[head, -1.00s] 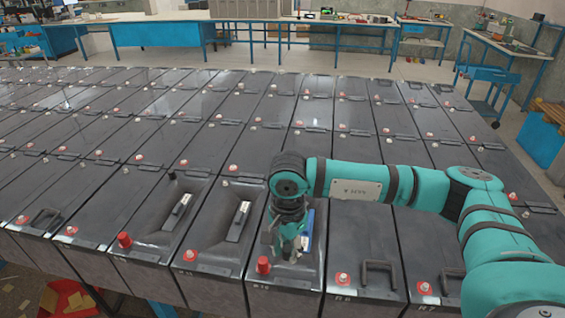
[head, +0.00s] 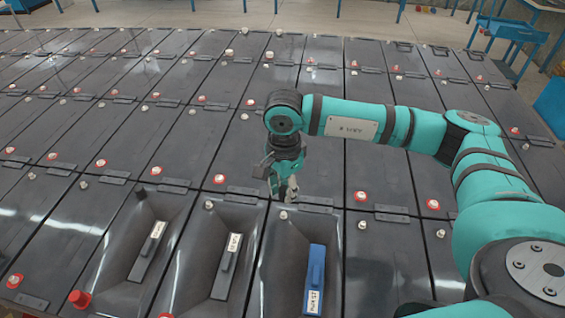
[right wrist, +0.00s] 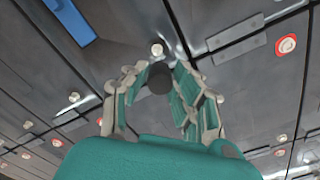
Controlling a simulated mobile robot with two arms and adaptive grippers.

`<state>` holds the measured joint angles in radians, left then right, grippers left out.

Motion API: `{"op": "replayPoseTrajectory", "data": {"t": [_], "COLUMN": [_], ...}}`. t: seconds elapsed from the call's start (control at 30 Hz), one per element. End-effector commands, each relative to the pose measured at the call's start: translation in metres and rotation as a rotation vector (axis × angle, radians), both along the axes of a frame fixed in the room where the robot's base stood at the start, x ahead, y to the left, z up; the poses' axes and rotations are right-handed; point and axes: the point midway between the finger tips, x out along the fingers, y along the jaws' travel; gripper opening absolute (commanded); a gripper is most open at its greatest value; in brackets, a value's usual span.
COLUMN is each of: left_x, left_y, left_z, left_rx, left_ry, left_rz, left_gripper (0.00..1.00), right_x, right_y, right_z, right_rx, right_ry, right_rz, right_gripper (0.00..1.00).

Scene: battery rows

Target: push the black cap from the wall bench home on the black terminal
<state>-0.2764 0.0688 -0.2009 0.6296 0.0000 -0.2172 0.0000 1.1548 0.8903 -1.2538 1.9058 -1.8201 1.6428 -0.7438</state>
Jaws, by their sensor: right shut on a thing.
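My right gripper (head: 283,195) is shut on the black cap (right wrist: 159,78), whose dark round end shows between the fingers in the right wrist view. A pale bare terminal post (right wrist: 157,48) lies just beyond the cap in the right wrist view. The same post (head: 283,214) shows in the head view just below the fingertips, at the far end of the battery with the blue handle (head: 316,278). I cannot tell whether cap and post touch. My left gripper is not in view.
Close rows of dark batteries fill the view. Two neighbouring batteries to the left have grey labelled handles (head: 148,251); the farther one has a black cap (head: 141,195) at its far end. A red cap (head: 80,299) stands at lower left. Red-ringed terminals (head: 360,196) stand nearby.

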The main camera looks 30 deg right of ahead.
Motion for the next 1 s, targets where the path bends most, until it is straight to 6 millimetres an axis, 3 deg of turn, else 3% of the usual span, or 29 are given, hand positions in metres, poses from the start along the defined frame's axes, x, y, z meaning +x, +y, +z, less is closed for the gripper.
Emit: {"op": "replayPoseTrajectory", "data": {"t": [0.13, 0.33, 0.47, 0.57, 0.83, 1.0], "left_x": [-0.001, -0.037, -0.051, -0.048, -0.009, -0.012], "left_y": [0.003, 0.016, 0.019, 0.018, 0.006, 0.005], "left_z": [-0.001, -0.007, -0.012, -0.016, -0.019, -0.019], "left_rx": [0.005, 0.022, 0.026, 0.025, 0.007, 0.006], "left_ry": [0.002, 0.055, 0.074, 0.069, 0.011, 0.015], "left_rz": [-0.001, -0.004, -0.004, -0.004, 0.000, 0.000], "left_gripper": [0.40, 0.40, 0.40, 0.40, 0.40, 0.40], "right_x": [-0.001, -0.001, -0.001, -0.001, -0.001, -0.001], "right_y": [0.000, 0.000, 0.000, 0.000, 0.000, 0.000], "right_z": [-0.002, -0.012, -0.023, -0.032, -0.045, -0.045], "right_rx": [0.001, 0.001, 0.000, 0.000, 0.000, 0.000], "right_ry": [0.001, 0.001, 0.002, 0.002, 0.001, 0.001], "right_rz": [0.002, 0.001, 0.001, 0.001, 0.001, 0.001], "right_gripper": [0.12, 0.12, 0.12, 0.12, 0.12, 0.12]}}
